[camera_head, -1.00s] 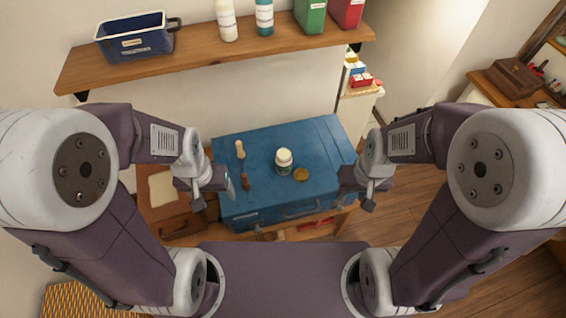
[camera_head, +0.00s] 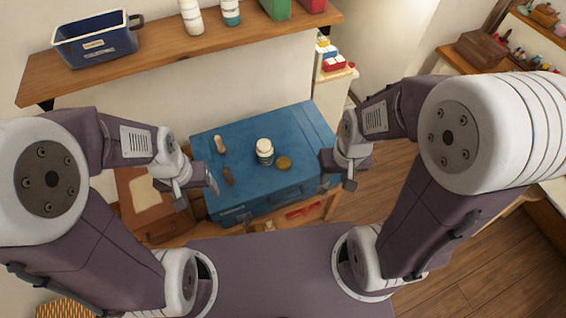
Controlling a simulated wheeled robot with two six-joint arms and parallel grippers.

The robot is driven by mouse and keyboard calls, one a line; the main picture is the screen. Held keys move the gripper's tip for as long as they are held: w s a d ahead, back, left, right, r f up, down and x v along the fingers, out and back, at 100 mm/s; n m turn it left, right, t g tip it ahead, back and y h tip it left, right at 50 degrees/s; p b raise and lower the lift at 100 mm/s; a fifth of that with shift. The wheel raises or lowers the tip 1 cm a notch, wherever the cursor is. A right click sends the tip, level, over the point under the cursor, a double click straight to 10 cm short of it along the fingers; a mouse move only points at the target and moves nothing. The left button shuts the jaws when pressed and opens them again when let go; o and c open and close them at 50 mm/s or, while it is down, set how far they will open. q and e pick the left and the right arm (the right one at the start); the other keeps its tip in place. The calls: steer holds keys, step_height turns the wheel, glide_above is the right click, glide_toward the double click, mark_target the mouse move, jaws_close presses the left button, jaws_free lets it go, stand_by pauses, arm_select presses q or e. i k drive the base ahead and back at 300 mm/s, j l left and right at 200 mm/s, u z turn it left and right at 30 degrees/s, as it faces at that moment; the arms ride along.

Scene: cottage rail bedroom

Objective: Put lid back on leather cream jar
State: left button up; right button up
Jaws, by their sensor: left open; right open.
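A small jar (camera_head: 265,153) with a white upper part and a dark green body stands upright on the blue chest (camera_head: 300,125). A flat round gold-brown lid (camera_head: 284,163) lies on the chest just right of the jar, apart from it. My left gripper (camera_head: 212,184) is open and empty near the chest's left front edge. My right gripper (camera_head: 335,184) is open and empty by the chest's right front edge. Neither gripper touches the jar or lid. Whether the jar's mouth is open is too small to tell.
A pale-handled tool (camera_head: 220,144) and a brown tool (camera_head: 228,176) lie on the chest left of the jar. A wooden wall shelf (camera_head: 160,67) above holds a blue bin (camera_head: 97,43) and several bottles and boxes. A brown case (camera_head: 150,198) is at left.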

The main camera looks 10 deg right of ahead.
mark_target(264, 150)
steer(key=l+u, duration=0.7)
steer(key=u, duration=0.15)
steer(key=l+u, duration=0.3)
steer(key=u, duration=0.15)
steer(key=k+l+u, duration=0.2)
steer(key=u, duration=0.2)
steer(key=k+l+u, duration=0.15)
steer(key=l+u, duration=0.3)
steer(key=j, duration=0.1)
